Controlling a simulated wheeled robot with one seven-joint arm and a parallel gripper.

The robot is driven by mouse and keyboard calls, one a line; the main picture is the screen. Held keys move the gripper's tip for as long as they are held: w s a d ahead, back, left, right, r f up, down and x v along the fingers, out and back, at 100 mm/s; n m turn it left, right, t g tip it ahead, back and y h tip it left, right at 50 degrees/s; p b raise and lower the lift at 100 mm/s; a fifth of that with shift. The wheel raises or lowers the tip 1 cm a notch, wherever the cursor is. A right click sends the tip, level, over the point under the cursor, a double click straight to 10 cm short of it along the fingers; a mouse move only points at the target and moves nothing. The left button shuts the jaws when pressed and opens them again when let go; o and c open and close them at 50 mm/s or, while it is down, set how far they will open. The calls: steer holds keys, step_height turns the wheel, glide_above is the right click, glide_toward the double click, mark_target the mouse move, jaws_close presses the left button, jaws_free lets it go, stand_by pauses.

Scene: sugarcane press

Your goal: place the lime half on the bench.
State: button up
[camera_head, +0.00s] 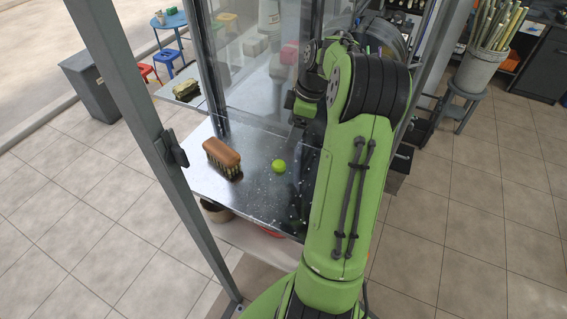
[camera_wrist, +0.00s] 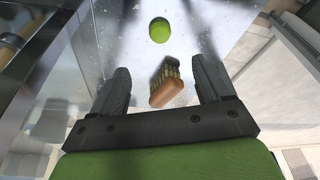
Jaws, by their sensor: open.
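The lime half (camera_head: 279,166) is a small bright green piece lying on the metal bench (camera_head: 262,200), to the right of the brush. It also shows in the wrist view (camera_wrist: 159,30), near the top, beyond my fingertips and apart from them. My gripper (camera_wrist: 161,80) is open, with its two dark fingers spread and nothing held between them. In the head view my green arm hides the gripper and the right part of the bench.
A wooden scrubbing brush (camera_head: 222,155) lies on the bench, left of the lime half; in the wrist view it shows between the fingers. A metal post (camera_head: 140,120) stands at the left. A clear panel stands behind. A bucket of canes (camera_head: 478,72) is at the back right.

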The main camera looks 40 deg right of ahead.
glide_above(279, 162)
steer(key=s+d, duration=0.1)
steer(key=d, duration=0.1)
steer(key=f, duration=0.8)
steer(key=shift+s+a+b, duration=0.2)
steer(key=shift+a+b, duration=0.05)
steer(key=shift+b, duration=0.15)
steer(key=x, duration=0.6)
steer(key=shift+w+a, duration=0.1)
steer(key=shift+r, duration=0.1)
steer(key=c, duration=1.2)
step_height(279, 162, up, 10)
steer(key=shift+p, duration=0.35)
